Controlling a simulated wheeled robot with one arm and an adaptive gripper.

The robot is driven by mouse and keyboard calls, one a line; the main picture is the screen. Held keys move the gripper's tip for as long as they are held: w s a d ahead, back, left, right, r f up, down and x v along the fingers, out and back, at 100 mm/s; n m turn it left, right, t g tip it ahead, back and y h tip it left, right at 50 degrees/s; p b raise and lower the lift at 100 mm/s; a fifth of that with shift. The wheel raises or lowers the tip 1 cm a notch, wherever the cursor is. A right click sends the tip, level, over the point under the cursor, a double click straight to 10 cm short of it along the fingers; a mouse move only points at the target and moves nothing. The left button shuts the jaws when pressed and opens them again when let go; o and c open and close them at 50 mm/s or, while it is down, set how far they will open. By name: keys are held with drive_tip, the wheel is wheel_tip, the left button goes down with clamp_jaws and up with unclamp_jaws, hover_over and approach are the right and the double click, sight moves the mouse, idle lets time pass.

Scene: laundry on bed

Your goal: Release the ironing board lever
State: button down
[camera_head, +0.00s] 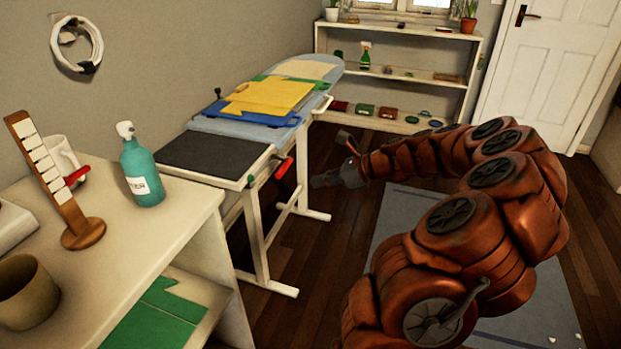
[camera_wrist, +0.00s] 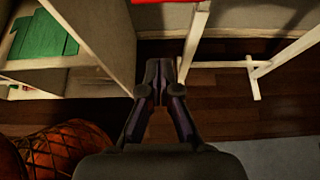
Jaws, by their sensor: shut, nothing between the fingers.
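The ironing board (camera_head: 318,68) stands on a white frame along the wall, with folded yellow, blue and green cloths on it and a dark pad at its near end. A red-handled lever (camera_head: 284,168) sticks out from the frame's near right corner. A red piece (camera_wrist: 165,1), probably this lever, shows at the top edge of the wrist view. My gripper (camera_head: 318,181) is shut and empty, to the right of the red lever and apart from it. Its fingers (camera_wrist: 158,68) point towards the white frame legs in the wrist view.
A white shelf unit (camera_head: 205,212) with a teal spray bottle (camera_head: 141,170), a wooden stand (camera_head: 82,233) and a brown cup (camera_head: 25,292) is at the left. A low shelf (camera_head: 403,35) stands at the back. Bare wooden floor (camera_head: 330,240) lies right of the board.

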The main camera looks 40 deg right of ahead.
drive_tip(key=b+x, duration=0.1)
drive_tip(key=x, duration=0.8)
drive_tip(key=shift+w+a+r, duration=0.1)
drive_tip(key=shift+w+r, duration=0.05)
drive_tip(key=shift+r, duration=0.85)
drive_tip(key=shift+w+a+r, duration=0.1)
drive_tip(key=shift+a+r, duration=0.05)
drive_tip(key=shift+r, duration=0.85)
